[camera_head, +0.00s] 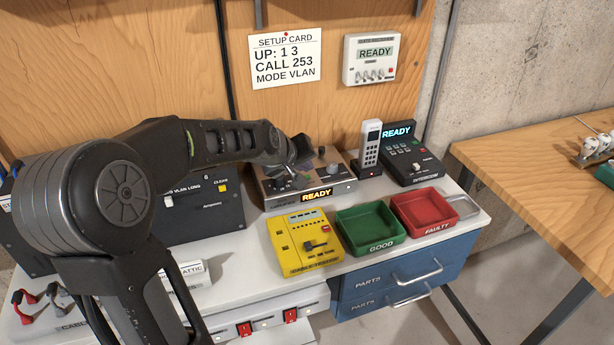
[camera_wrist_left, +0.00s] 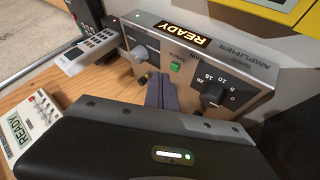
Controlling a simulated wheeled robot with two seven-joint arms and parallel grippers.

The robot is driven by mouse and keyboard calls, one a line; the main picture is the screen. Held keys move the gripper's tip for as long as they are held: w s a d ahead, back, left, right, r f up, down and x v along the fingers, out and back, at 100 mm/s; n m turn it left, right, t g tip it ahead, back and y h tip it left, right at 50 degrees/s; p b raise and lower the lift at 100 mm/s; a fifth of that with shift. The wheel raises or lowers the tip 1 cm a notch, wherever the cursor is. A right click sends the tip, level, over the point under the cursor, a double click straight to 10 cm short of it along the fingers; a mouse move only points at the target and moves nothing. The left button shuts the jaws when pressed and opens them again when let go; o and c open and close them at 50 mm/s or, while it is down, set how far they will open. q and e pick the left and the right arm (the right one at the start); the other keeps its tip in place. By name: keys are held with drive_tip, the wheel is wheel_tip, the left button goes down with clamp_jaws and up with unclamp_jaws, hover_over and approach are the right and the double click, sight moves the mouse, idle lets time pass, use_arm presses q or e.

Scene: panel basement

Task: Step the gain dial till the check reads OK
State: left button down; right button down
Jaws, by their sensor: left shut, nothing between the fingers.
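The amplifier (camera_head: 345,187) stands on the white bench, and its lit display (camera_head: 316,194) reads READY. The left wrist view shows the amplifier's panel (camera_wrist_left: 190,48) turned round, with the same READY display (camera_wrist_left: 168,28). A black dial (camera_wrist_left: 213,95) there has a scale with 0, 5, 10, 15 and 20; it looks like the gain dial, but its lettering is unclear. A grey knob (camera_wrist_left: 140,53) and a small green button (camera_wrist_left: 175,67) are also on the panel. My left gripper (camera_head: 301,150) is shut and empty above the amplifier. Its fingers (camera_wrist_left: 160,93) appear between the two knobs, near the green button.
A cordless phone (camera_head: 370,146) and an intercom (camera_head: 408,155) stand right of the amplifier. A yellow cable tester (camera_head: 295,255), a green tray (camera_head: 345,240) and a red tray (camera_head: 405,227) lie in front. A setup card (camera_head: 285,59) and wall unit (camera_head: 372,76) hang behind.

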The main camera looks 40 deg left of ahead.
use_arm(q)
drive_tip(key=shift+f, duration=0.15)
idle(0.4)
drive_tip(key=shift+f+b, duration=0.3)
drive_tip(key=shift+b, duration=0.15)
drive_tip(key=shift+f+b, duration=0.35)
drive_tip(key=shift+f, duration=0.05)
idle(0.5)
drive_tip(key=shift+r, duration=0.15)
drive_tip(key=shift+r+p, duration=0.65)
drive_tip(key=shift+p, duration=0.05)
wheel_tip(320, 180, up, 5)
drive_tip(key=p, duration=0.4)
idle(1.1)
